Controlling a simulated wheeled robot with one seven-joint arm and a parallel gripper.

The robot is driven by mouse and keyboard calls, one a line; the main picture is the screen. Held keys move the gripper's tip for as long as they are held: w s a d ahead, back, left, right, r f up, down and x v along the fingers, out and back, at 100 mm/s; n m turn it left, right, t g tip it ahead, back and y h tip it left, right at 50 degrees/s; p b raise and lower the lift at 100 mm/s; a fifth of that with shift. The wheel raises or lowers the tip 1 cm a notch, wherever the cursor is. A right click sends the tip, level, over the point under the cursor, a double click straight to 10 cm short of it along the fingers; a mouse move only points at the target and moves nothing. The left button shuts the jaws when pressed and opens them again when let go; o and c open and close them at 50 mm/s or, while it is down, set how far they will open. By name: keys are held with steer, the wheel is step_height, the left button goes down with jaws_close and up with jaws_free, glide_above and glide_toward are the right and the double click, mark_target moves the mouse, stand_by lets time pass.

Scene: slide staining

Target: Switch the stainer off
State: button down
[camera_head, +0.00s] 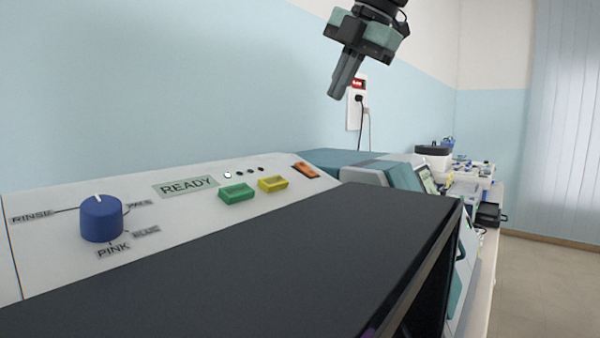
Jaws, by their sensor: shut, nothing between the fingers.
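The stainer's sloped white panel (170,240) fills the left of the head view. On it are a blue knob (102,220) with its white mark pointing up, a READY display (186,186), a green button (238,193), a yellow button (273,184) and an orange rocker switch (305,171) at the right end. One small light (228,175) above the green button is lit white. My gripper (336,96) is shut and empty, pointing down in the air above and to the right of the rocker switch, touching nothing.
The stainer's dark flat lid (300,260) lies in front of the panel. A wall outlet (357,100) with plugged cords is behind my gripper. More bench equipment (440,165) stands farther right. The air above the panel is clear.

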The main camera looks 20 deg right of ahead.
mark_target(303, 166)
steer(key=shift+r, duration=0.1)
stand_by(0.4)
steer(key=p+x, duration=0.1)
steer(key=x, duration=1.3)
steer(key=shift+r+p, duration=0.1)
steer(key=shift+p, duration=0.3)
steer(key=shift+w+a+p, duration=0.1)
steer(key=shift+w+p, duration=0.1)
steer(key=shift+p, duration=0.4)
steer(key=shift+f+g+h, duration=0.3)
steer(key=shift+f, duration=0.15)
steer(key=shift+s, duration=0.15)
